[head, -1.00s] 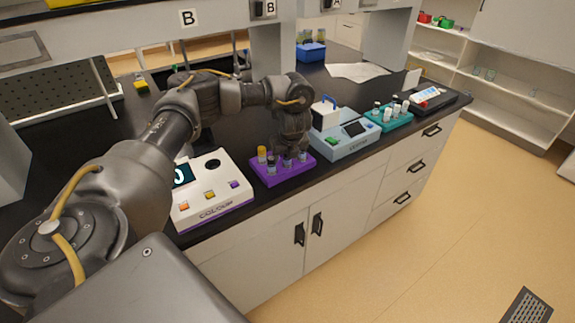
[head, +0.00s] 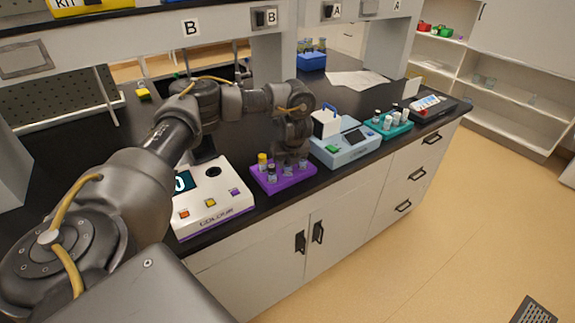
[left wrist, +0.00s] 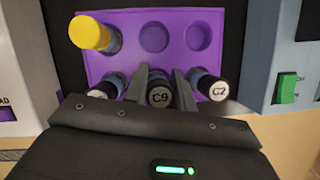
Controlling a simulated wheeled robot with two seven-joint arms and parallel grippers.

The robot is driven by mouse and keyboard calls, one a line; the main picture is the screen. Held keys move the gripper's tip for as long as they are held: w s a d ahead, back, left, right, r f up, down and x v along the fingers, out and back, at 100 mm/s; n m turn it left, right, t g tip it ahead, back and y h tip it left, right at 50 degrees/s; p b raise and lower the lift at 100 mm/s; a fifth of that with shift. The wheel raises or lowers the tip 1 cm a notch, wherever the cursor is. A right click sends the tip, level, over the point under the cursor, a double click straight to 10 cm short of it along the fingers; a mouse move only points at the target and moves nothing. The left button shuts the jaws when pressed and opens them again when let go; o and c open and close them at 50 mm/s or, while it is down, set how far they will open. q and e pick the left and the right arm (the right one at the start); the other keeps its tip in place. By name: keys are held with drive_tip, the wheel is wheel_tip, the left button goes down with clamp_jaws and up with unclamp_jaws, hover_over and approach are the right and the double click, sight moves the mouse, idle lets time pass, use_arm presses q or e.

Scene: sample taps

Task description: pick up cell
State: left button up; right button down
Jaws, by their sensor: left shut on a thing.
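The purple rack (head: 290,183) stands near the front edge of the black counter. My left gripper (left wrist: 160,82) points down over its near row and is shut on the middle cell, whose dark cap reads C9 (left wrist: 159,97). Cell C7 (left wrist: 217,90) stands just right of the fingers. Another dark-capped cell (left wrist: 105,86) is just left, its label partly hidden. A yellow-capped cell (left wrist: 90,33) stands in the far left hole. The other two far holes are empty. I cannot tell whether C9 is lifted at all. My left gripper also shows in the head view (head: 288,160).
The white colour meter (head: 212,205) stands close left of the rack. A pale blue device (head: 345,150) stands close right, with a teal rack of vials (head: 390,128) beyond it. A shelf post (head: 272,65) rises behind my arm.

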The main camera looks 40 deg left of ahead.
use_arm(q)
drive_tip(key=v, duration=0.2)
drive_tip(key=a+v, duration=0.1)
drive_tip(key=v, duration=0.1)
drive_tip(key=shift+w+r+p, duration=0.1)
drive_tip(key=shift+r+p, duration=0.1)
drive_tip(key=shift+p, duration=0.2)
drive_tip(key=s+d+r, duration=0.5)
drive_tip(key=s+r, duration=0.3)
drive_tip(key=s, duration=0.4)
drive_tip(key=shift+s+r, duration=0.2)
